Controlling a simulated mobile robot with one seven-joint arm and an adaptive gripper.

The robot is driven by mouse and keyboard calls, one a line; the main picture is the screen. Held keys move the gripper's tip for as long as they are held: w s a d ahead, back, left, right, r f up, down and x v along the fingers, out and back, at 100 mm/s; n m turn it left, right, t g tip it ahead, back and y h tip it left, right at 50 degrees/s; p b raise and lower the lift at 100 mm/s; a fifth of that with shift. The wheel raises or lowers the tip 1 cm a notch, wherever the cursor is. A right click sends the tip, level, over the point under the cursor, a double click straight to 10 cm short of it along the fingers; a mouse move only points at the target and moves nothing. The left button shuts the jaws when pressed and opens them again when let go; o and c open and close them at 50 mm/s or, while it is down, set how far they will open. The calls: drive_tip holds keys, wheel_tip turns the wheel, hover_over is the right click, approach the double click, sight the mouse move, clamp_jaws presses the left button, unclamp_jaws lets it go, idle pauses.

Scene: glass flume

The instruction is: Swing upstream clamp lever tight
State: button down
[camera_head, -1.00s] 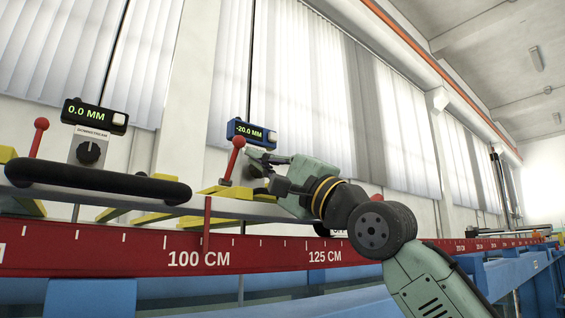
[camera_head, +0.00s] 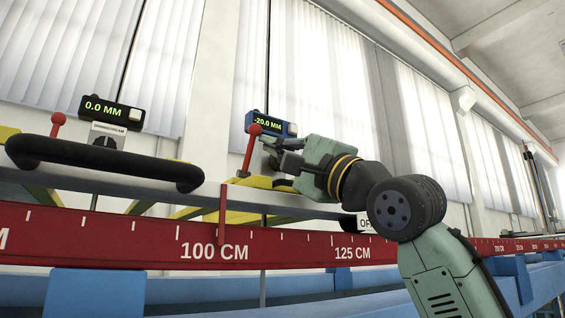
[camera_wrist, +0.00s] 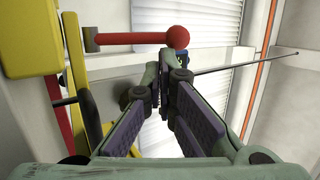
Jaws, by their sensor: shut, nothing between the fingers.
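The upstream clamp lever (camera_head: 249,153) is a red rod with a red ball on top. It stands nearly upright, leaning slightly right, below the blue gauge (camera_head: 268,124) reading -20.0 MM. My gripper (camera_head: 272,146) is shut and empty, its fingertips just right of the ball. In the wrist view the lever (camera_wrist: 130,38) lies across the top, its ball (camera_wrist: 178,38) beyond my gripper's fingertips (camera_wrist: 164,78). I cannot tell whether they touch. The clamp's lower part is partly hidden by the fingers.
A second red-knobbed lever (camera_head: 57,124) and a black gauge (camera_head: 111,112) reading 0.0 MM, labelled DOWNSTREAM, stand at left. A black padded bar (camera_head: 110,159) runs in front. The red ruled rail (camera_head: 130,240) crosses below, above blue supports (camera_head: 95,290).

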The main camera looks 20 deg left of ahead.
drive_tip(key=shift+w+a+r+p, duration=0.25)
drive_tip(key=shift+a+r+p, duration=0.15)
drive_tip(key=shift+r, duration=0.2)
drive_tip(key=shift+p+x, duration=0.75)
drive_tip(key=shift+x, duration=0.15)
drive_tip(key=shift+w, duration=0.3)
